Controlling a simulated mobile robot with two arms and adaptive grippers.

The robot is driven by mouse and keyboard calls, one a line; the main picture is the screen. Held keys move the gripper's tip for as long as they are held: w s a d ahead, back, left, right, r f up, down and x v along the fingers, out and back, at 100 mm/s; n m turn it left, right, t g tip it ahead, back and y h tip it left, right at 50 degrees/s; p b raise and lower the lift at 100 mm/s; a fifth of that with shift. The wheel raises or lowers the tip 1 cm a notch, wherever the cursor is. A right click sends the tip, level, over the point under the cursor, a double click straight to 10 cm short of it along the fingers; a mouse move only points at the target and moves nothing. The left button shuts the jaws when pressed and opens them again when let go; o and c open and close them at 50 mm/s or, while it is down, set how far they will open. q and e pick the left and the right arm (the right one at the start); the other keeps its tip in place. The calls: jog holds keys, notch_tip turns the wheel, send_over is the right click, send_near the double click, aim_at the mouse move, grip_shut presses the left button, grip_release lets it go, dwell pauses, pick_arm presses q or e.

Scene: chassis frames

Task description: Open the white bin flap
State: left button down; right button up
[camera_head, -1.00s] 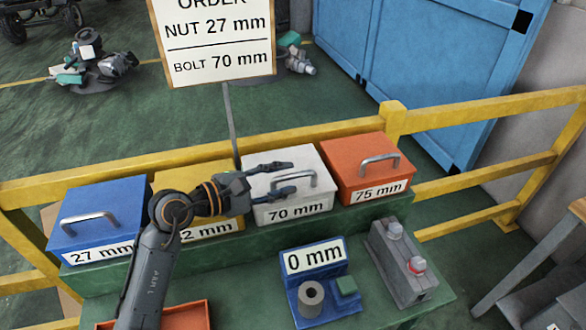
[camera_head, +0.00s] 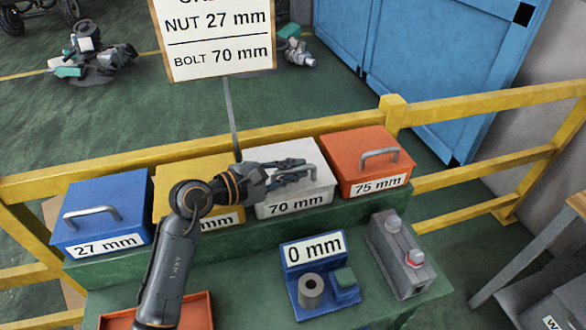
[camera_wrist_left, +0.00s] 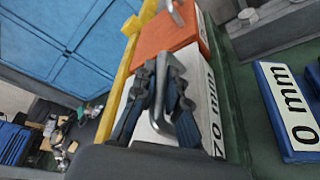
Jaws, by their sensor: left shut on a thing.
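The white bin (camera_head: 298,202) labelled 70 mm stands on the green bench between the yellow and orange bins. Its flap (camera_head: 279,155) lies closed on top, with a grey bar handle. My left gripper (camera_head: 300,175) reaches over the flap from the left and is shut on the handle, which partly hides it in the head view. In the left wrist view the handle (camera_wrist_left: 178,90) runs between the fingers of my left gripper (camera_wrist_left: 165,105), above the white bin (camera_wrist_left: 150,132). My right gripper is not in view.
A blue bin (camera_head: 103,215) and a yellow bin (camera_head: 172,180) stand left, an orange bin (camera_head: 360,165) right. In front are a 0 mm gauge (camera_head: 318,275), a grey button box (camera_head: 400,260) and an orange tray (camera_head: 190,312). A yellow rail (camera_head: 440,120) runs behind.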

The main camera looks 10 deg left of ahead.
pick_arm(q)
jog(key=shift+r, duration=0.15)
jog(key=shift+w+a+r+n+p, duration=0.1)
jog(key=shift+w+r+n+p, duration=0.15)
jog(key=shift+r+p, duration=0.4)
jog(key=w+a+r+n+g+p, duration=0.2)
jog(key=w+r+n+g+p, duration=0.1)
jog(key=r, duration=0.3)
jog(key=shift+w+r+n, duration=0.15)
jog(key=shift+w+n, duration=0.65)
jog(key=shift+n, duration=0.05)
jog(key=c, duration=1.4)
grip_release()
jog(key=shift+o, duration=0.2)
jog(key=v, duration=1.2)
